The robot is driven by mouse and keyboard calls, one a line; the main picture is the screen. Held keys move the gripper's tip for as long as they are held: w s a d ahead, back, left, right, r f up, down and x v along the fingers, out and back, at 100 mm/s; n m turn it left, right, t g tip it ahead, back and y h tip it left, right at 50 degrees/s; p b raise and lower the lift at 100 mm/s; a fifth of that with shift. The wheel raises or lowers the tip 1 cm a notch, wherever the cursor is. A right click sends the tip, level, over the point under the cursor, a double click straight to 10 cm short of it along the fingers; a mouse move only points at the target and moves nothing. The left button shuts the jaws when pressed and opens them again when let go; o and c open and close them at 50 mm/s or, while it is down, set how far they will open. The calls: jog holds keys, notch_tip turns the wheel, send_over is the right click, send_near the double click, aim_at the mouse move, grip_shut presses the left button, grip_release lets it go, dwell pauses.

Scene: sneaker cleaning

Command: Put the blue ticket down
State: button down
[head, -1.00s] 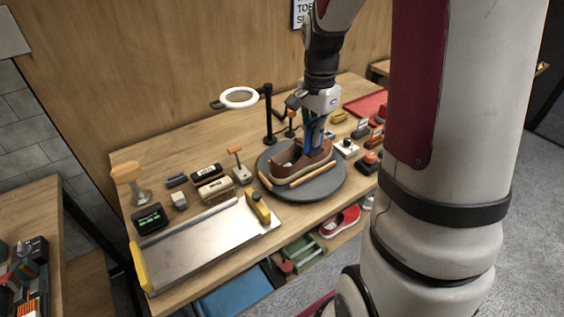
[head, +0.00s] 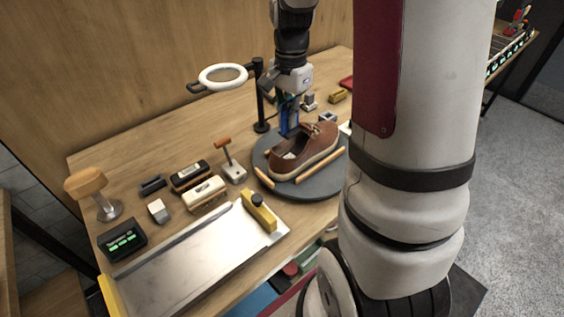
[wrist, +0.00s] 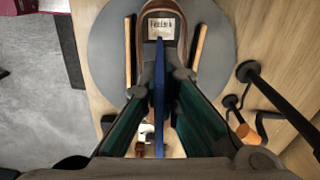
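My gripper (head: 290,104) points down just behind the brown shoe (head: 312,152). The blue ticket (head: 284,122) is upright between its fingers, and its lower end is partly hidden by the shoe. In the wrist view the ticket (wrist: 159,100) is a thin blue edge between the two dark green fingers, which close in on it. The shoe sits on a grey round turntable (head: 318,188), with a labelled insole (wrist: 161,24) showing. I cannot tell whether the ticket touches the turntable.
Wooden rods (head: 314,166) flank the shoe. A magnifier ring (head: 223,66) on a black post stands left of my gripper. Brushes (head: 204,194), a small lever device (head: 234,172), a digital timer (head: 122,240) and a metal tray (head: 190,270) crowd the front left. The back-left table is clear.

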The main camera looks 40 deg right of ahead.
notch_tip(320, 180, down, 10)
jog(key=shift+w+f, duration=0.1)
jog(key=shift+f, duration=0.05)
dwell(0.4)
jog(key=shift+f, duration=0.1)
jog(key=c, duration=2.2)
grip_release()
jog(key=shift+f, duration=0.1)
jog(key=shift+o, duration=0.6)
